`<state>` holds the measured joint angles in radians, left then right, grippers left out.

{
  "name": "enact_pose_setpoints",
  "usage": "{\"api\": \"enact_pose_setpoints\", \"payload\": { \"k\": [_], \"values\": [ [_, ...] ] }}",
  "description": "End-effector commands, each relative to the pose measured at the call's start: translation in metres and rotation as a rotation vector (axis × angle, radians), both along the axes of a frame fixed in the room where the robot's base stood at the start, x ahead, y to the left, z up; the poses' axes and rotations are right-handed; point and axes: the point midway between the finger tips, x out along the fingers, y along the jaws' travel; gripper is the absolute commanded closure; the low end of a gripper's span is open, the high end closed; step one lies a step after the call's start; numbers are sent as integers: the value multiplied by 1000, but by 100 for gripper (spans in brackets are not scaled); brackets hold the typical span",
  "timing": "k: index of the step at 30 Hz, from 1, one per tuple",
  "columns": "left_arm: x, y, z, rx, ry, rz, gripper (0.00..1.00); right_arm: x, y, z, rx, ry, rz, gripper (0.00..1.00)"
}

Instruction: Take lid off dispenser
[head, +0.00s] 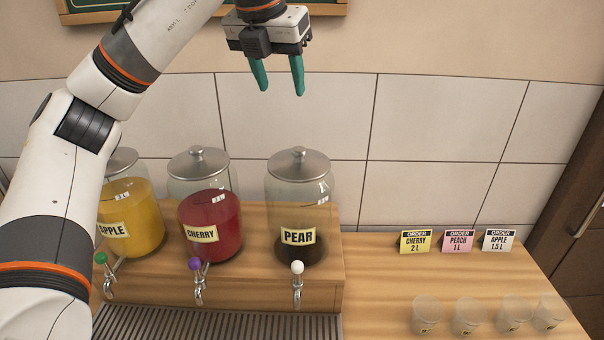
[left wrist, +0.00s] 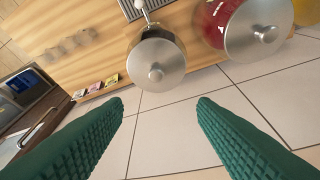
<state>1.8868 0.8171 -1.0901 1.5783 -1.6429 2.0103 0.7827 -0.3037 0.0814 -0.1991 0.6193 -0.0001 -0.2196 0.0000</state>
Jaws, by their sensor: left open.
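Three glass dispensers with metal knobbed lids stand in a row on a wooden stand. The pear dispenser (head: 299,215) at the right is nearly empty, with dark liquid at the bottom. Its lid (head: 298,163) is on, and the lid also shows in the left wrist view (left wrist: 156,66). The red cherry dispenser (head: 211,225) is in the middle, its lid (head: 199,161) on. The yellow apple dispenser (head: 131,220) is at the left, partly behind my arm. My left gripper (head: 279,90) is open and empty, high above the pear lid, green fingers pointing down. My right gripper is not seen.
Order cards (head: 457,241) stand on the wooden counter at the right, behind several clear cups (head: 468,316). A drip grate (head: 220,325) lies in front of the taps. A tiled wall (head: 430,120) rises close behind the dispensers.

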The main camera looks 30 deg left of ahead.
Motion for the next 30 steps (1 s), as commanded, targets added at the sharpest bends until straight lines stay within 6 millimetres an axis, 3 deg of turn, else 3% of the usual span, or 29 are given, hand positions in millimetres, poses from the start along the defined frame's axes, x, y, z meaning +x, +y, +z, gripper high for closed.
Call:
{"api": "enact_pose_setpoints", "payload": {
  "k": [3, 9, 22, 30],
  "values": [
    [0, 0, -23, 0, 0, 0, 48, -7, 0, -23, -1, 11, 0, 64],
    [1, 0, -37, 0, 1, -1, 48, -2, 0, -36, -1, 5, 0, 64],
    [23, 1, -86, 1, 3, 0, 48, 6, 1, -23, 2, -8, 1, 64],
    [32, -1, -105, 1, 4, -1, 48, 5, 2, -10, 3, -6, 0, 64]
  ]
}}
